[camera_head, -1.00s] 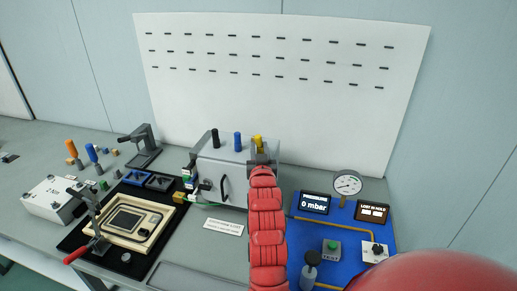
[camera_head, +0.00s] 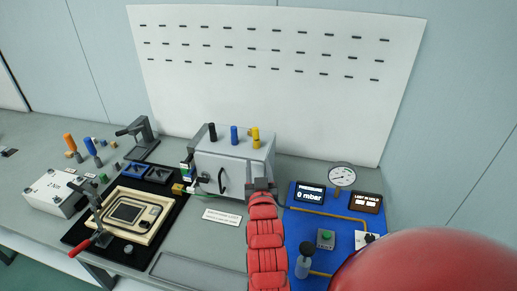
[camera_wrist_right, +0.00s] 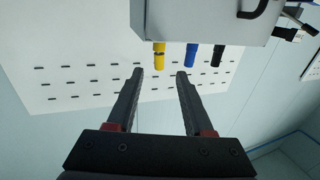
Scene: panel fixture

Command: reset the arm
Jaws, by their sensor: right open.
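My right gripper (camera_head: 260,184) is at the end of the red arm, in front of the right side of the grey box (camera_head: 233,160). In the right wrist view the two dark fingers (camera_wrist_right: 160,75) are spread, with nothing between them. The box shows upside down there, at the top (camera_wrist_right: 200,20). The yellow knob (camera_head: 255,137) stands on top of the box beyond the fingertips, apart from them; it also shows in the wrist view (camera_wrist_right: 159,50). My left gripper is in neither view.
A blue knob (camera_head: 234,135) and a black knob (camera_head: 212,132) share the box top. A blue panel (camera_head: 295,222) with gauge (camera_head: 342,176), display and bottle (camera_head: 305,260) lies right. A framed press tray (camera_head: 118,238) lies left. A white perforated board (camera_head: 270,100) stands behind.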

